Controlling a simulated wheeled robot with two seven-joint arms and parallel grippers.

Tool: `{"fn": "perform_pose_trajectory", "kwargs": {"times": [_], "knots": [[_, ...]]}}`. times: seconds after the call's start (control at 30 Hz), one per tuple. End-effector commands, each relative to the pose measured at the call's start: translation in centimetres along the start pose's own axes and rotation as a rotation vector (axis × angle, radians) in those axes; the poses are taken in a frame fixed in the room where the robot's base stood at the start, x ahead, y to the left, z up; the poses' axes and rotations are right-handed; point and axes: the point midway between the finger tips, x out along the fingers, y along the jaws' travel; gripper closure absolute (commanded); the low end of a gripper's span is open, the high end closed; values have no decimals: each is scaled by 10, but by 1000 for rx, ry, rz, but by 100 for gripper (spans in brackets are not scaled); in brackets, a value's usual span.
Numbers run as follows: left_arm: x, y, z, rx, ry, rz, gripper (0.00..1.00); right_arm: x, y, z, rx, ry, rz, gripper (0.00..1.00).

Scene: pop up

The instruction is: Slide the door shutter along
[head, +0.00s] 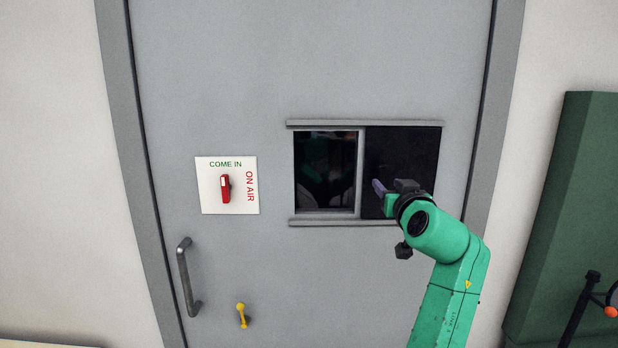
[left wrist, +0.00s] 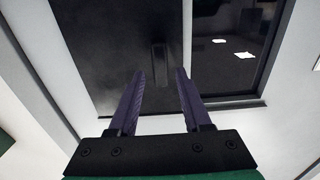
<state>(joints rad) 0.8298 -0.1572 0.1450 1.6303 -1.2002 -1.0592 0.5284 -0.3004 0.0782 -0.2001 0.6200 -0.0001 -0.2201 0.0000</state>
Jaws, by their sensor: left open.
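The dark door shutter (head: 405,150) covers the right half of a small window in the grey door. It also shows in the left wrist view (left wrist: 110,45), where a short dark upright handle (left wrist: 159,55) stands on it. My left gripper (head: 378,187) is in front of the shutter's lower left part, and its arm hides the lower right corner. In the left wrist view the open purple fingers (left wrist: 160,75) point at the shutter, with the handle in line with the gap between them. I cannot tell whether they touch it. My right gripper is not in view.
The left half of the window (head: 325,170) is dark glass. Rails (head: 365,124) run above and below it. To the left are a sign with a red switch (head: 226,188), a door handle (head: 188,278) and a yellow lever (head: 242,314). A green panel (head: 570,210) stands at the right.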

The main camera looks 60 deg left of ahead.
Motion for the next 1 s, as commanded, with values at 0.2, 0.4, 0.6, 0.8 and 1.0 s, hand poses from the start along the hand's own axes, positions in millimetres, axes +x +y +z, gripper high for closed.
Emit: {"fn": "perform_pose_trajectory", "kwargs": {"times": [0.2, 0.4, 0.6, 0.8, 1.0], "knots": [[34, 0, -3, 2, 0, -1, 51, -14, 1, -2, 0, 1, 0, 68], [43, 0, 1, 0, -1, 1, 97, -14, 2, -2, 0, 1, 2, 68], [43, -2, 2, 1, -2, 1, 100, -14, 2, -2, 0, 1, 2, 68], [43, -15, 3, 1, -6, 0, 100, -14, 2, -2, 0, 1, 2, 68], [43, -29, 3, 2, -6, 0, 100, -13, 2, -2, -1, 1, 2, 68]]}}
